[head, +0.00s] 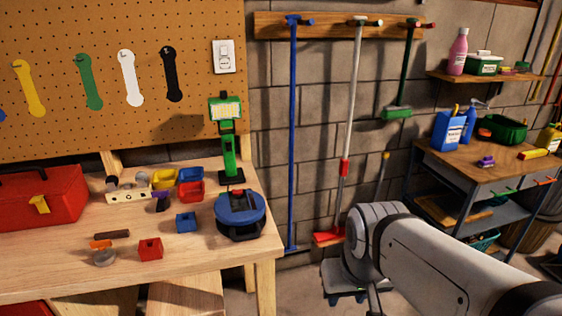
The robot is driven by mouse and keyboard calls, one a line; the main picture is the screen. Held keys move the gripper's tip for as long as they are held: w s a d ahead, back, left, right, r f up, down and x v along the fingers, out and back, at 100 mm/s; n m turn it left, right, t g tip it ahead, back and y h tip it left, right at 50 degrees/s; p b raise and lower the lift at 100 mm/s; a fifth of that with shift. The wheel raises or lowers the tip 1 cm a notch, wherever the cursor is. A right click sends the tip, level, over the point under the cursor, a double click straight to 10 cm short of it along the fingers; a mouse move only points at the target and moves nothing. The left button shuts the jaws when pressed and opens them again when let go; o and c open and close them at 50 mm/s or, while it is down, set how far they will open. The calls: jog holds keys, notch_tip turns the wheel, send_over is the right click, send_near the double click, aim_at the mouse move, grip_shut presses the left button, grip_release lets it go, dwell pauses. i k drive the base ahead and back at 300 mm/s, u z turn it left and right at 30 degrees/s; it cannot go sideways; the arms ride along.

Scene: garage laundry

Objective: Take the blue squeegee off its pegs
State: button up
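The blue squeegee (292,130) hangs upright at the left end of the wooden peg rail (335,27) on the block wall. Its long blue handle runs from the rail down past the right edge of the workbench. Its top end is at the pegs, but how it sits on them is too small to tell. Its lower end is close to the floor, just right of the bench corner. My arm comes in from the lower right, with its pale links right of and below the squeegee. My gripper is not visible in the head view.
A white-handled tool with a red head (328,238) and a green brush (397,112) hang to the right. The workbench (220,265) stands left, holding a blue round device (240,212) and a green lamp (229,150). A shelved cart (480,165) stands right.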

aim_at(290, 251)
jog(key=u, duration=0.05)
jog(key=i, duration=1)
jog(key=z, duration=0.05)
